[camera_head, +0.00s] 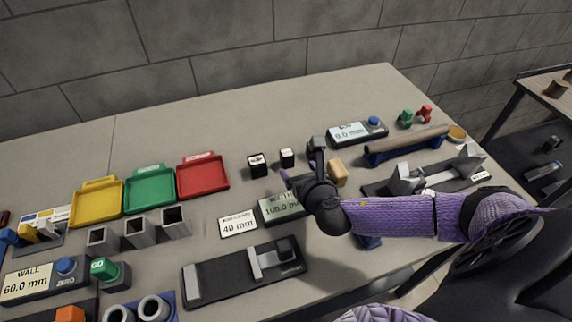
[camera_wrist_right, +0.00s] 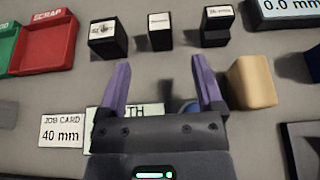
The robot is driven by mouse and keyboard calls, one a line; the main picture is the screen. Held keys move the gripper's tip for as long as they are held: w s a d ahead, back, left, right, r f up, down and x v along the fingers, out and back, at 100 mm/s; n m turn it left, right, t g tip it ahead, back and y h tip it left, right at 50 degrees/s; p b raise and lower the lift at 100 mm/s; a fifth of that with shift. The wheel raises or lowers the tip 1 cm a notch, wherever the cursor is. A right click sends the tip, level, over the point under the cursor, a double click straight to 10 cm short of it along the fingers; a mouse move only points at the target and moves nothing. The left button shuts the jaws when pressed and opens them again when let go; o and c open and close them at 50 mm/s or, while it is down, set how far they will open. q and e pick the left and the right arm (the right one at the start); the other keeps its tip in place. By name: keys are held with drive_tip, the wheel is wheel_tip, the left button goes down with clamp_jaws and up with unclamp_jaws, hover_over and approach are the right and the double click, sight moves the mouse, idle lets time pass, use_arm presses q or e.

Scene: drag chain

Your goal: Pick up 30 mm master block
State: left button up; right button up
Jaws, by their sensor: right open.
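Several small dark blocks with white labelled tops stand in a row on the table. The left one (camera_head: 257,165) is widest; it also shows in the right wrist view (camera_wrist_right: 108,40). The middle one (camera_head: 287,157) is narrower, and in the wrist view (camera_wrist_right: 160,31) it lies ahead of the gap between my fingers. The right one (camera_wrist_right: 217,26) has a label that seems to read about 30 mm, too small to be sure. My right gripper (camera_head: 302,172), also in the wrist view (camera_wrist_right: 160,68), is open and empty, short of the row. My left gripper is out of view.
A tan block (camera_wrist_right: 252,82) stands right of my right gripper. A job card reading 40 mm (camera_head: 238,224) and a width display (camera_head: 280,207) lie near it. Coloured trays, including a red one (camera_head: 222,183), stand left. A display (camera_head: 357,132) stands behind right.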

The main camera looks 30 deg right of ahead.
sight(285, 151)
drive_tip(key=b+x, duration=0.4)
drive_tip(key=x, duration=0.7)
drive_tip(key=shift+w+b, duration=0.15)
drive_tip(key=shift+b, duration=0.25)
drive_tip(key=shift+w+d, duration=0.1)
drive_tip(key=shift+r, duration=0.1)
drive_tip(key=shift+c, duration=0.3)
clamp_jaws()
